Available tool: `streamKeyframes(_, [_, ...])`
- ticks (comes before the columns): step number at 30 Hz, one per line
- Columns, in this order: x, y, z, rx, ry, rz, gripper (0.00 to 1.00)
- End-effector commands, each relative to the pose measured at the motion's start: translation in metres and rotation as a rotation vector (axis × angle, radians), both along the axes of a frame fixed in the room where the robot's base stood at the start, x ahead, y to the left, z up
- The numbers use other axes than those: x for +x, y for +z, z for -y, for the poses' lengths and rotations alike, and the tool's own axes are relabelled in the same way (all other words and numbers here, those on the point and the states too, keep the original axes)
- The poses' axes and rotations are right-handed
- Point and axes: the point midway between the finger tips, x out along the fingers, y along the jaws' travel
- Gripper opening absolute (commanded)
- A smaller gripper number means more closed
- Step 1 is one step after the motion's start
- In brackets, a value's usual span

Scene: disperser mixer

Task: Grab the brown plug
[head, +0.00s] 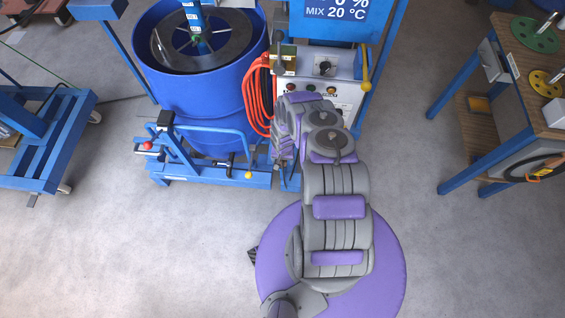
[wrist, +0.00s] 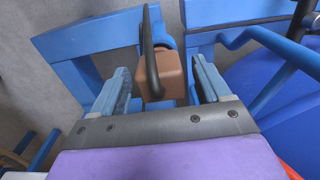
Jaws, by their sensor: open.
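The brown plug (wrist: 165,75) shows in the wrist view as a brown block with a blue part behind it and a dark curved piece, perhaps a cable, in front. My gripper (wrist: 160,66) is open, with one blue finger on each side of the plug. A gap shows on the left; the right finger is closer to the plug. I cannot tell whether it touches. In the head view my arm reaches down beside the blue mixer frame (head: 205,177), and I cannot make out the plug there.
A blue drum (head: 200,105) stands left of my arm. A coiled orange cable (head: 258,97) hangs beside the control panel (head: 345,92). A blue cart (head: 45,150) is at the left and a workbench (head: 520,75) at the right. Floor between the arm and workbench is clear.

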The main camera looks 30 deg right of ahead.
Motion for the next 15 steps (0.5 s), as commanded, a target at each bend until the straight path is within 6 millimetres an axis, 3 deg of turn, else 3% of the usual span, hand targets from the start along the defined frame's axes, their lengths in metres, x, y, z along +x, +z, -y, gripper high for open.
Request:
streamKeyframes(4, [0.0001, 0.0006, -0.0001, 0.0, 0.0, 0.0, 0.75])
streamKeyframes(15, [0.0, 0.0005, 0.0, 0.0, 0.0, 0.0, 0.39])
